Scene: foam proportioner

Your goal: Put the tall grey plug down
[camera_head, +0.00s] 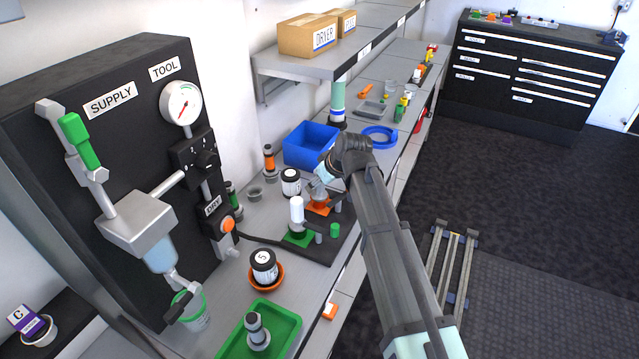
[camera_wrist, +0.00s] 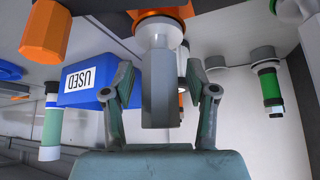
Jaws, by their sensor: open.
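The tall grey plug (camera_wrist: 160,90) stands between the two fingers of my gripper (camera_wrist: 160,72) in the wrist view. The fingers are open, one on each side, with a visible gap to the plug. Its far end meets a pale round collar at an orange base (camera_wrist: 155,14); I cannot tell how deep it sits. In the head view my gripper (camera_head: 327,186) is low over the orange base (camera_head: 318,208) on the dark mat, and it largely hides the plug.
A white cylinder on a green base (camera_head: 298,238) stands just in front. A blue bin (camera_head: 312,143) is behind, and a black-and-white jar (camera_head: 290,182) is at the left. A green tray (camera_head: 286,312) lies at the front. The bench's right part holds a blue ring (camera_head: 380,137).

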